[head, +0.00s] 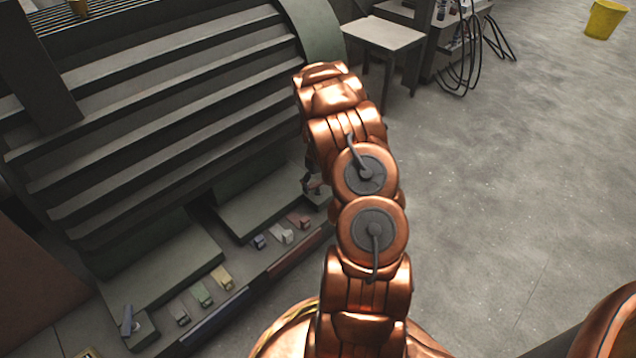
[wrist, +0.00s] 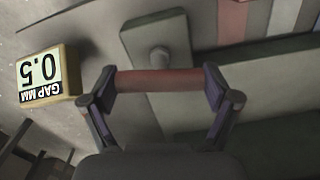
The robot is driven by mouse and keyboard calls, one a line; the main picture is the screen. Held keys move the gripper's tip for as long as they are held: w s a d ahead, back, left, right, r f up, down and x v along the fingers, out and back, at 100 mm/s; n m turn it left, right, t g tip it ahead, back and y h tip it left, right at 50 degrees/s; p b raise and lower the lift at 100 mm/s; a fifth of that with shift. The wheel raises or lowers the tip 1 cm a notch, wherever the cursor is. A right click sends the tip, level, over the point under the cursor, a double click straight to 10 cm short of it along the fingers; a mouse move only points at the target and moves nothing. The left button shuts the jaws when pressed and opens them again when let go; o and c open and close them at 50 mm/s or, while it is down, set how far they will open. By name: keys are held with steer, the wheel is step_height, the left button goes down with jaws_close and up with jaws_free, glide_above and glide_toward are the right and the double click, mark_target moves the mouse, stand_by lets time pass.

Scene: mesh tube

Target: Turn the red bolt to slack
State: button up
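The red bolt's handle (wrist: 160,80) is a red bar lying across the wrist view. My gripper (wrist: 160,90) has its two dark fingers wide apart, one at each end of the bar, with the pads appearing to meet its ends. Behind the bar a grey round stud (wrist: 160,57) stands on a grey block (wrist: 138,38). A yellow plate (wrist: 48,75) reads "GAP MM 0.5", upside down in this view.
A blue-grey lever (head: 127,320) stands on a block at lower left. Several small coloured blocks (head: 203,295) line the machine's front ledge. The slatted machine (head: 150,110) fills the left.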

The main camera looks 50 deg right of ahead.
mark_target(318, 181)
steer(key=shift+o, duration=0.7)
steer(key=shift+r, duration=0.15)
step_height(318, 181, up, 12)
stand_by(0.5)
